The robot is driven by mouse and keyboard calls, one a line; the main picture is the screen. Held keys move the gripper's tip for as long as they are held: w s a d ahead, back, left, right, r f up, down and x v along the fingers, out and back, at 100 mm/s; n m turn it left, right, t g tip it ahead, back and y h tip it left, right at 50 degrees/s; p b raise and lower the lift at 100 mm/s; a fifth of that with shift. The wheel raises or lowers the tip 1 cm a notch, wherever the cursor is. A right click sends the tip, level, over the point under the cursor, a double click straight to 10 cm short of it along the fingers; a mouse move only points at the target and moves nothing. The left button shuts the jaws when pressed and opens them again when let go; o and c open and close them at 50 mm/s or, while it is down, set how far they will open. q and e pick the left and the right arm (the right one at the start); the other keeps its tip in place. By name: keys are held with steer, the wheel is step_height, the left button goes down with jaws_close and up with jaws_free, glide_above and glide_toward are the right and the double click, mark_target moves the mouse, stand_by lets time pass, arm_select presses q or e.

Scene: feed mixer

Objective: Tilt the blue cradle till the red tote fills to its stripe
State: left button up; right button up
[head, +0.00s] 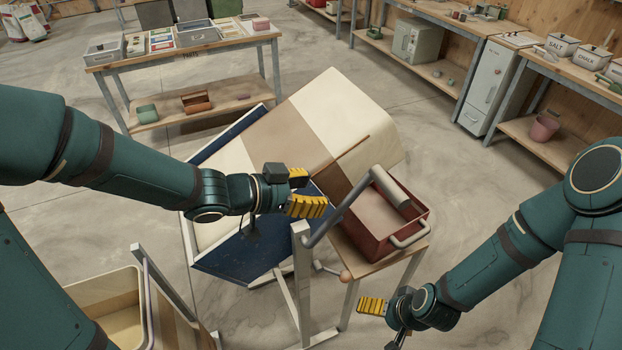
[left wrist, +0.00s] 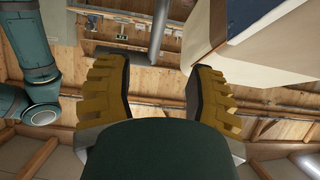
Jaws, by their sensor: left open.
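The blue cradle (head: 235,255) stands tilted in the middle of the head view, with a large cream and brown sack (head: 340,110) in it. A grey lever (head: 343,210) runs from a pale post up to a thick grey grip (head: 390,186) above the red tote (head: 418,218). The tote's inside looks pale brown; I cannot make out its level or a stripe. My left gripper (head: 306,191) is open and empty in front of the cradle, left of the grip. In the left wrist view a grey bar (left wrist: 164,30) shows beyond the parted fingers (left wrist: 160,95). My right gripper (head: 377,322) is low, below the tote.
The tote rests on a small wooden stand (head: 352,262). A cream bin (head: 110,285) is at lower left. A table with trays (head: 190,50) stands behind, and benches with a fridge (head: 490,85) line the right. Floor between them is clear.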

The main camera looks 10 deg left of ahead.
mark_target(355, 188)
arm_select(q)
steer(key=shift+m, duration=0.3)
steer(key=b+x, duration=0.1)
steer(key=x, duration=0.3)
steer(key=b+x, duration=0.1)
steer(key=x, duration=0.3)
steer(key=b+x, duration=0.1)
steer(key=x, duration=0.3)
steer(key=shift+s+d+r, duration=0.1)
steer(key=shift+d+r, duration=0.2)
steer(key=shift+d, duration=0.05)
steer(key=shift+w+d+f, duration=0.2)
steer(key=shift+w+d, duration=0.25)
steer(key=shift+d, duration=0.1)
jaws_close()
